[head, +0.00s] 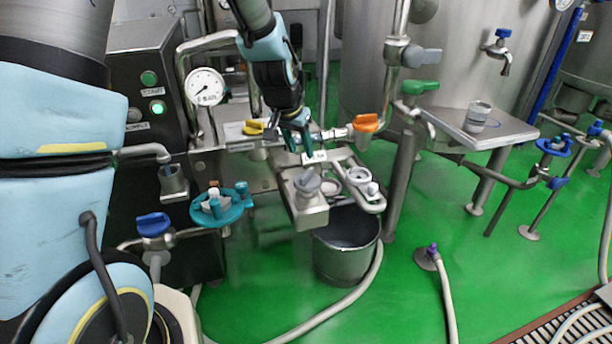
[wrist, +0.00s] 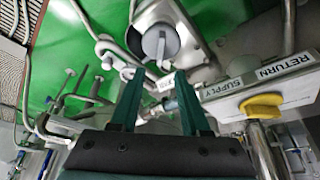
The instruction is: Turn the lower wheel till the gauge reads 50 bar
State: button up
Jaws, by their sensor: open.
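A round white pressure gauge (head: 206,87) stands on a pipe at the upper left of the head view. Its dial is too small to read. A teal handwheel (head: 222,205) with a pale hub sits low on the machine, below the gauge. My gripper (head: 304,148) is up and to the right of that wheel, over the metal shelf and apart from the wheel. In the wrist view my gripper (wrist: 158,80) has its two green fingers spread with nothing between them. I cannot make out the teal wheel or the gauge in the wrist view.
A metal block with a grey knob (head: 307,182) lies under my gripper; the knob also shows in the wrist view (wrist: 160,42). A yellow handle (head: 253,128), an orange handle (head: 366,122) and a blue valve handle (head: 154,224) are nearby. A bucket (head: 346,248) stands below.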

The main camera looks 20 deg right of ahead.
aim_at(307, 173)
jog(key=p+x, duration=0.1)
jog(key=x, duration=0.9)
jog(key=shift+f, duration=0.2)
jog(key=shift+c, duration=0.2)
jog(key=shift+a, duration=0.1)
grip_shut()
